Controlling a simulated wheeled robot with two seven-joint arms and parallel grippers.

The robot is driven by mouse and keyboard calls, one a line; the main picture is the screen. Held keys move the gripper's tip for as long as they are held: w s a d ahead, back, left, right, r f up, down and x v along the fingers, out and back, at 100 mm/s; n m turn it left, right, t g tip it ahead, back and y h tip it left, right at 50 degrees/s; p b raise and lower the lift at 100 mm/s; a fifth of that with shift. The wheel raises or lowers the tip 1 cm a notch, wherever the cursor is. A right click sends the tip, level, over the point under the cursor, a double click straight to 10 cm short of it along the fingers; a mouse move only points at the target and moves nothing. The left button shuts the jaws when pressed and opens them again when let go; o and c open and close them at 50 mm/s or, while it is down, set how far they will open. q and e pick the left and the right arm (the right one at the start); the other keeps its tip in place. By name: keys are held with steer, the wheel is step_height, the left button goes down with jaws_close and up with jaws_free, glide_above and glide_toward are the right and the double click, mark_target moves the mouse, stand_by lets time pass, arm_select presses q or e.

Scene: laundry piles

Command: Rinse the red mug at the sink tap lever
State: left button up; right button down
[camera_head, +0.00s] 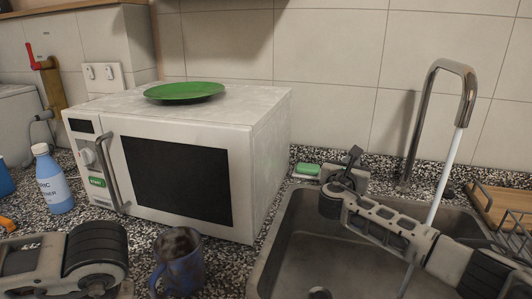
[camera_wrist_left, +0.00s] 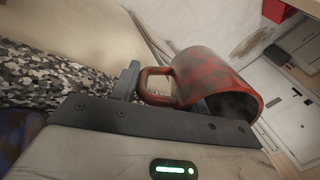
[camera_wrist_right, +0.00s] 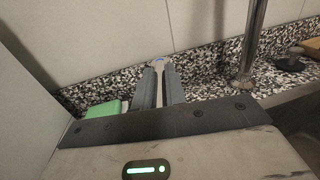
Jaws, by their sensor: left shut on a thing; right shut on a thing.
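The red mug (camera_wrist_left: 205,75) shows only in the left wrist view. It is tilted, its mouth toward the lower right, with dark stains on it. My left gripper (camera_wrist_left: 130,82) is shut on its handle; in the head view only my left arm shows, at the lower left. The chrome tap (camera_head: 468,85) stands behind the sink (camera_head: 290,230), and a pale stream of water (camera_head: 440,185) falls from its spout into the basin. My right gripper (camera_head: 352,158) is behind the basin, shut on the tap lever (camera_wrist_right: 158,63), which is mostly hidden between the fingers.
A blue mug (camera_head: 182,270) stands on the speckled counter left of the sink. A microwave (camera_head: 270,140) with a green plate (camera_head: 185,91) on top stands behind it. A green sponge (camera_head: 306,169) lies beside my right gripper. A dish rack (camera_head: 505,215) is at the right.

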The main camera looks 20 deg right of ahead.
arm_select(q)
steer(key=shift+r, duration=0.1)
arm_select(e)
steer(key=c, duration=1.4)
jaws_free()
steer(key=shift+c, duration=0.2)
